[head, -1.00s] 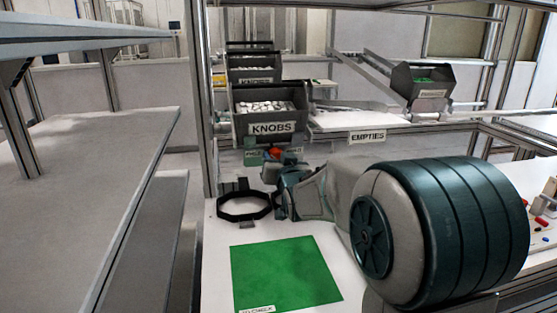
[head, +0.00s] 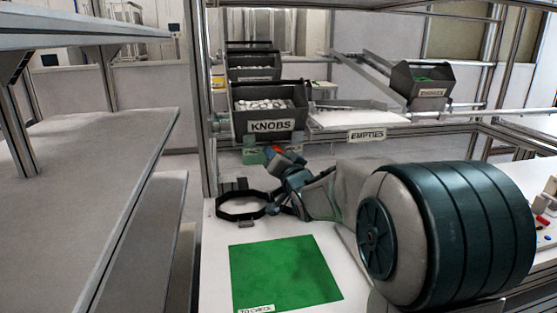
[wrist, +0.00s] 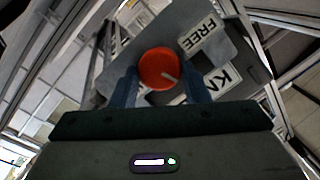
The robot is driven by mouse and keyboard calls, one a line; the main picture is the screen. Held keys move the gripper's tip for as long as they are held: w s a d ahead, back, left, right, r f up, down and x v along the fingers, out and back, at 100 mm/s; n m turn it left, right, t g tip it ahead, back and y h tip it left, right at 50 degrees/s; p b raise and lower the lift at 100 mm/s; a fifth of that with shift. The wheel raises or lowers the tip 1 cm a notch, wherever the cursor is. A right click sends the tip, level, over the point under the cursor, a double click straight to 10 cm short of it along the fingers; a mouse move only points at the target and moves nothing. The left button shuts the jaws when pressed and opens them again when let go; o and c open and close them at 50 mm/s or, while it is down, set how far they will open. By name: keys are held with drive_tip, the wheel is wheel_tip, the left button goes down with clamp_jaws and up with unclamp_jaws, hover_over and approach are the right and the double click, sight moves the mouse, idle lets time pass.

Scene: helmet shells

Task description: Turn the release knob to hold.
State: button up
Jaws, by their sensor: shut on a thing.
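My gripper (wrist: 160,82) is shut on the knob, one blue finger on each side. In the head view my gripper (head: 283,160) is at the back of the bench, and a bit of the red knob (head: 277,150) shows beside it. I cannot see a hold label.
A bin marked KNOBS (head: 272,126) stands just behind my gripper. A black ring-shaped holder (head: 240,207) is on the bench to the left. A green mat (head: 284,272) marked TO CHECK lies in front. An EMPTIES label (head: 367,135) marks the rack at right.

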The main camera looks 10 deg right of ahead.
drive_tip(key=m, duration=0.3)
drive_tip(key=m+t+y, duration=0.1)
drive_tip(key=m, duration=0.3)
drive_tip(key=f+m+t+y, duration=0.1)
drive_tip(key=m, duration=0.3)
drive_tip(key=shift+d, duration=0.15)
drive_tip(key=shift+r+m, duration=0.1)
drive_tip(key=shift+m, duration=0.3)
drive_tip(key=shift+w, duration=0.1)
drive_tip(key=o, duration=1)
drive_tip(key=shift+c, duration=0.2)
drive_tip(key=v, duration=1.4)
drive_tip(key=shift+w, duration=0.1)
